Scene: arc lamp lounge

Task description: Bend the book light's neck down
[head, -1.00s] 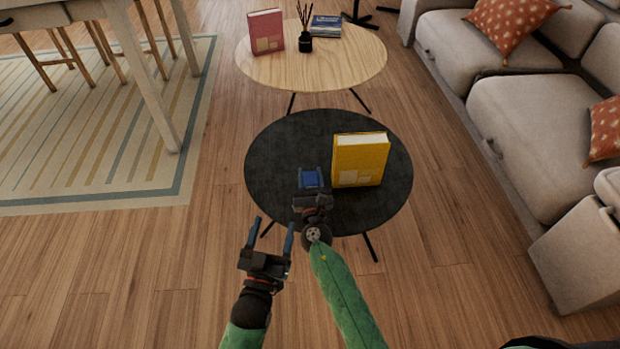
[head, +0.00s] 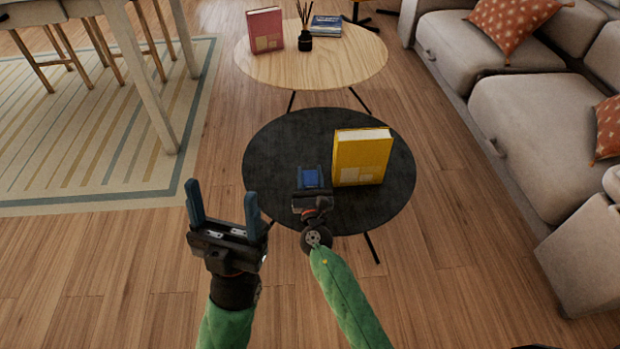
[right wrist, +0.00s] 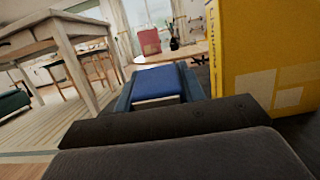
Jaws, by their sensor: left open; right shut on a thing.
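My right gripper (head: 311,173) is over the black round table and shut on a blue block-like thing (head: 311,179). In the right wrist view the blue thing (right wrist: 157,83) fills the gap between the two fingers. It may be part of the book light; no neck or lamp head can be made out. A yellow book (head: 361,158) stands upright just right of the right gripper; it also shows large in the right wrist view (right wrist: 262,60). My left gripper (head: 222,191) is open and empty, left of the table's front edge.
The black table (head: 277,140) is otherwise bare. Behind it, a light wooden table (head: 340,68) holds a pink book (head: 265,31), a reed diffuser (head: 305,42) and blue books (head: 326,26). A sofa (head: 540,110) is at right, a rug (head: 100,190) at left.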

